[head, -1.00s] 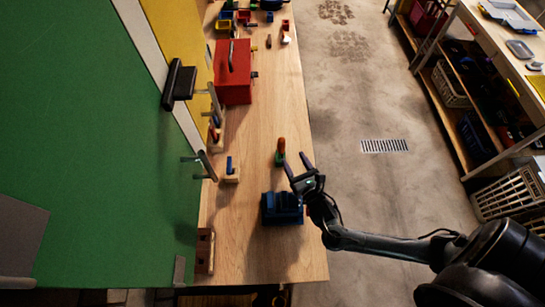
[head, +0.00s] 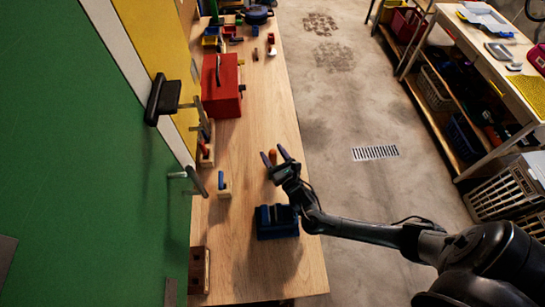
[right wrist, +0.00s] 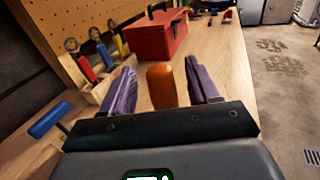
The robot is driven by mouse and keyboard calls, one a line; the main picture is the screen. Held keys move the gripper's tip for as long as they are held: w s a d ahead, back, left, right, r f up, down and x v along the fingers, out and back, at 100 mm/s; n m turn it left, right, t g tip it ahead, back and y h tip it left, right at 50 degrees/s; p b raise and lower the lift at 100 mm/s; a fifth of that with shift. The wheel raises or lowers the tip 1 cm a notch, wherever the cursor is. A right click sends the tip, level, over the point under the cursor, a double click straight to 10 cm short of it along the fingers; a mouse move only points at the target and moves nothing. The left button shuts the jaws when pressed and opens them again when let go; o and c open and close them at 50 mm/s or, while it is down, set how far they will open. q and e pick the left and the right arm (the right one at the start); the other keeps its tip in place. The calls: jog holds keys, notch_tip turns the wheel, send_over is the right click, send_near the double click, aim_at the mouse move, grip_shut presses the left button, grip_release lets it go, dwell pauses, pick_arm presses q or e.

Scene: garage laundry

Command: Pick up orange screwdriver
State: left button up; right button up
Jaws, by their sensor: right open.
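The orange screwdriver handle (right wrist: 161,86) stands up between the two purple fingers of my right gripper (right wrist: 164,88) in the right wrist view. The fingers are apart, with a gap on each side of the handle. In the head view, the orange handle top (head: 272,155) shows between the fingertips of my right gripper (head: 274,156), above the wooden workbench (head: 265,105). The lower part of the screwdriver is hidden behind the gripper. My left gripper is not in view.
A blue vise-like block (head: 277,221) stands just in front of the gripper. A red toolbox (head: 221,88) and a small wooden block with a blue handle (head: 223,186) are to the left. The bench's right edge is close, with open floor beyond.

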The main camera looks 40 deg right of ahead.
jog(key=shift+w+d, duration=0.1)
jog(key=shift+w, duration=0.25)
jog(key=c, duration=1)
jog(key=shift+c, duration=0.3)
jog(key=shift+r, duration=0.15)
